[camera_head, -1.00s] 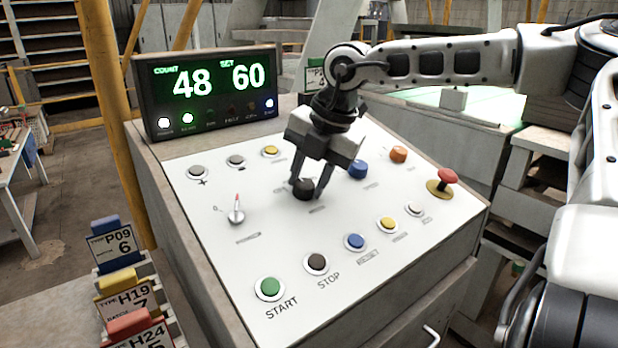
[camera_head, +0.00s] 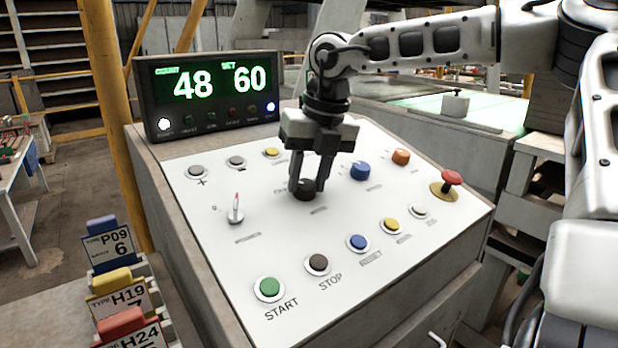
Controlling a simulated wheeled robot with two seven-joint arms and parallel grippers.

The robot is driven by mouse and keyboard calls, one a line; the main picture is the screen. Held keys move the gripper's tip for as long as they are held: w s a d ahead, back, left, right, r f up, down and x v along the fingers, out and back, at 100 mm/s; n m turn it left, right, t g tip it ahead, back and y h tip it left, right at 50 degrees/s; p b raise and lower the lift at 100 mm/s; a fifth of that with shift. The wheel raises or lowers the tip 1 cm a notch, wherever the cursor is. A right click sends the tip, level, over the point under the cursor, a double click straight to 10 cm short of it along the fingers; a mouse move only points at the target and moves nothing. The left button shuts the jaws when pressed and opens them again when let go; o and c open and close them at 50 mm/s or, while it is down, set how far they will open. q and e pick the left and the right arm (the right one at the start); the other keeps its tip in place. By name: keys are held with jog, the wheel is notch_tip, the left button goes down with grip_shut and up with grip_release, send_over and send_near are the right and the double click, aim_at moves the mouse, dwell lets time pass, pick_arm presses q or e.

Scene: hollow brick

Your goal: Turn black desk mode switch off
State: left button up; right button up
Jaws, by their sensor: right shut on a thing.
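The black mode switch (camera_head: 304,192) is a round knob in the middle of the white panel (camera_head: 290,235) on the sloped desk. My right gripper (camera_head: 307,186) points down at it, with its two fingers around the knob and shut on it. The fingers hide part of the knob, so I cannot read its pointer position. My left gripper is not in view.
A display (camera_head: 212,93) at the back reads 48 and 60. Green START (camera_head: 269,287) and dark STOP (camera_head: 317,264) buttons lie in front.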

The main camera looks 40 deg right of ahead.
jog(key=shift+r+n, duration=0.1)
jog(key=shift+n, duration=0.5)
jog(key=o, duration=1)
jog(key=v, duration=1.6)
jog(key=shift+w+a, duration=0.15)
jog(key=shift+w, duration=0.05)
